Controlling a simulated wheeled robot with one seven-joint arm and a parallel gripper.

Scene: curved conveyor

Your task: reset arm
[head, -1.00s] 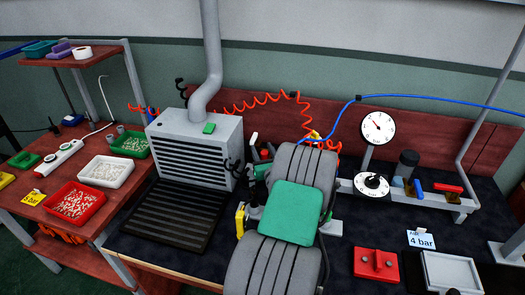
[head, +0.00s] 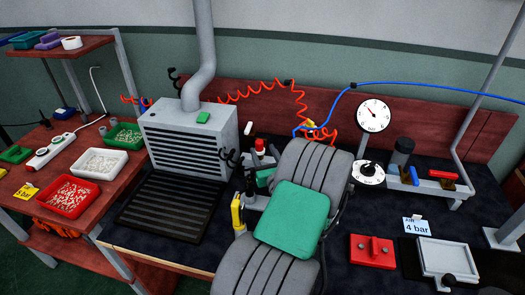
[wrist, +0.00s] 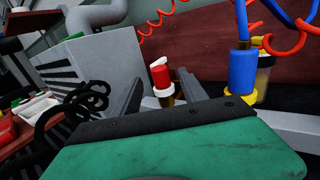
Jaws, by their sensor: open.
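My arm, grey with a green panel, reaches over the bench in the middle of the head view and hides what lies behind it. My gripper (wrist: 166,98) is in the wrist view, with its two dark fingers spread apart. A red-topped valve (wrist: 160,76) with a white lever and white collar shows between and beyond the fingers. I cannot tell its exact distance from them. The same red top (head: 260,146) shows just left of my arm in the head view. Nothing is visibly held.
A grey vented box (head: 190,140) with a duct stands left of my arm. A blue and yellow air fitting (wrist: 243,70) is right of the fingers. A gauge (head: 373,115), red block (head: 372,250) and grey tray (head: 447,258) are on the right. Red coiled hose hangs behind.

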